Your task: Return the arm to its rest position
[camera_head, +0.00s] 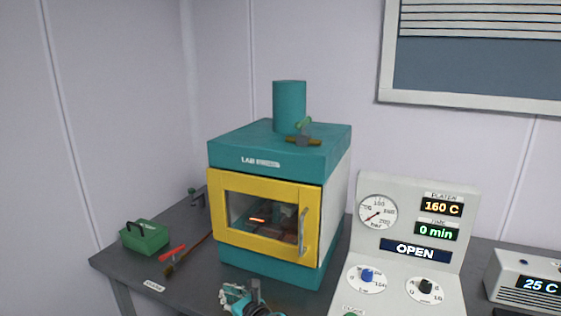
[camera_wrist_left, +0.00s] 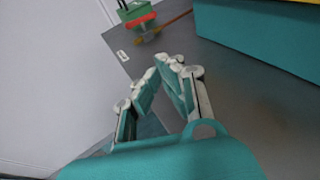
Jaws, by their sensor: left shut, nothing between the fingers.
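My left gripper (camera_head: 250,299) shows at the bottom of the head view, in front of the teal and yellow lab press (camera_head: 265,255). In the left wrist view my left gripper (camera_wrist_left: 166,72) has its fingers together with nothing between them. It is above the dark table near its front edge and apart from the press, whose teal base (camera_wrist_left: 260,38) is at the upper right. My right gripper is not in either view.
A green box (camera_head: 145,238), a red-handled tool (camera_head: 172,254) and a brush (camera_head: 187,256) lie on the table's left. A control panel (camera_head: 415,250) reading OPEN stands right of the press. A small 25 C unit (camera_head: 527,280) is at the far right.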

